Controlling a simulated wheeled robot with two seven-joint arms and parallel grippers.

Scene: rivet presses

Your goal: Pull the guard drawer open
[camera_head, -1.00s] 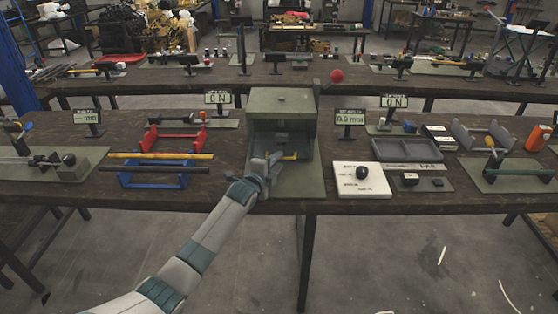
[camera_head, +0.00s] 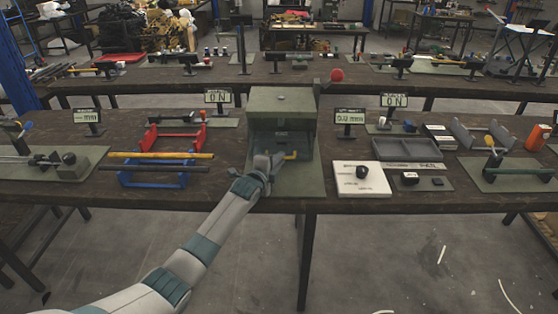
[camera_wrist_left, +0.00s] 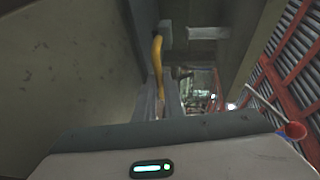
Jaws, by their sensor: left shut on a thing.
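The press (camera_head: 282,105) is a grey-green box on a green base plate on the near bench. Its guard drawer is low at the front, with a yellow handle (camera_head: 291,156). My left gripper (camera_head: 272,160) reaches in from the left and is shut on the yellow handle, partly hiding the drawer front. The handle (camera_wrist_left: 157,60) also shows in the left wrist view, running up from between the fingers (camera_wrist_left: 160,100). How far the drawer stands out is hard to tell. My right gripper is not in view.
A red ball knob (camera_head: 337,75) stands at the press's right. A display sign (camera_head: 350,117) and a white board with a black knob (camera_head: 362,185) are to the right. A blue and red rack with yellow and black bars (camera_head: 155,175) is to the left.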

